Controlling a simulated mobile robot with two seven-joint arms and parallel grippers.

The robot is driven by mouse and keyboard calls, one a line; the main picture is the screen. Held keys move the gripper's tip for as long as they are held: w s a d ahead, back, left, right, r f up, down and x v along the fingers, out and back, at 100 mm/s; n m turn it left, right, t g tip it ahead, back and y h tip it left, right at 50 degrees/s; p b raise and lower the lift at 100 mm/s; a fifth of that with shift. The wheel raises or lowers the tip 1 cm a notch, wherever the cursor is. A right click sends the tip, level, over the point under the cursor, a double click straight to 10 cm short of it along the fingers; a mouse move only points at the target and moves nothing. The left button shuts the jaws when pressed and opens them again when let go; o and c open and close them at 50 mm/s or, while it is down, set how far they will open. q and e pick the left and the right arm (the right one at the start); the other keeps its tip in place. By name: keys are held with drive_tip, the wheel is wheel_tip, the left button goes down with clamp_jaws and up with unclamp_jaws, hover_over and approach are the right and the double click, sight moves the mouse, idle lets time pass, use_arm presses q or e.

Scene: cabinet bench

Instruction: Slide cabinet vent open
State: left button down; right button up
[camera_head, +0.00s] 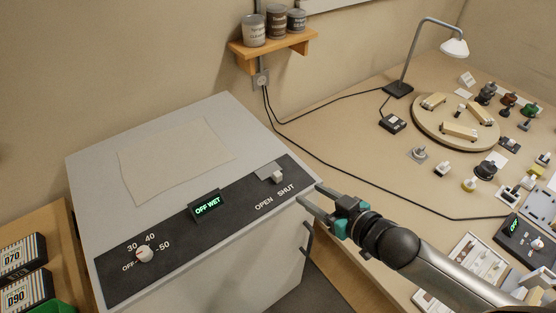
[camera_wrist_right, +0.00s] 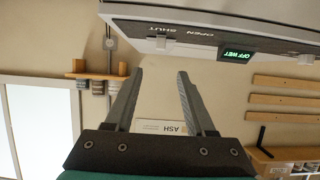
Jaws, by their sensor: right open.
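The grey cabinet (camera_head: 90,190) stands at the left with a dark control panel (camera_head: 180,232) along its front top edge. The vent slider, a small pale knob (camera_head: 277,177) on a grey plate, sits at the panel's right end, nearer the SHUT label than OPEN. My right gripper (camera_head: 308,192) is open and empty, beside the cabinet's right front corner, to the right of the knob. In the right wrist view the fingers (camera_wrist_right: 160,72) are apart with nothing between them, and the panel (camera_wrist_right: 205,38) appears upside down above them. My left gripper is out of view.
The panel also carries a lit OFF WET display (camera_head: 207,205) and a white dial (camera_head: 145,255). A paper sheet (camera_head: 175,158) lies on the cabinet top. A cabinet handle (camera_head: 307,238) is below my gripper. The bench (camera_head: 345,150) at right holds a lamp, turntable and small parts.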

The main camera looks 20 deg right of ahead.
sight(278, 174)
drive_tip(key=b+x, duration=0.1)
drive_tip(key=x, duration=1.4)
drive_tip(key=shift+a, duration=0.1)
clamp_jaws()
idle(0.3)
idle(1.0)
